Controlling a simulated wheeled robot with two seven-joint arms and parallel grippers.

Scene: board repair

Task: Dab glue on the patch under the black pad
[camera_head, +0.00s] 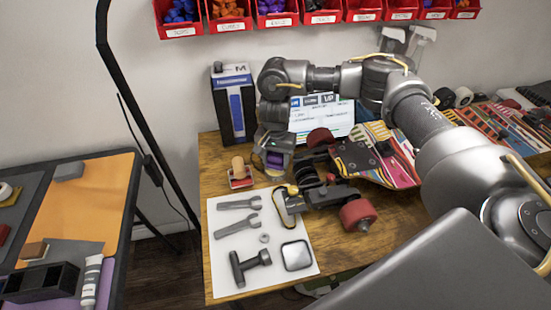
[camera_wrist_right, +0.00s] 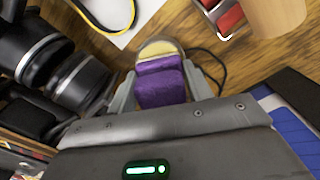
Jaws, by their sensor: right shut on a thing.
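My right gripper (camera_head: 276,152) hangs over the back left of the wooden table, pointing down. A white tube (camera_head: 90,283) lies on the left table. I cannot make out the patch or tell which part is the black pad. My left gripper is not in view.
A red-based, wooden-handled tool (camera_head: 239,173) stands left of my gripper. A blue-and-white box (camera_head: 234,105) stands behind. My right arm spans the table's right side.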

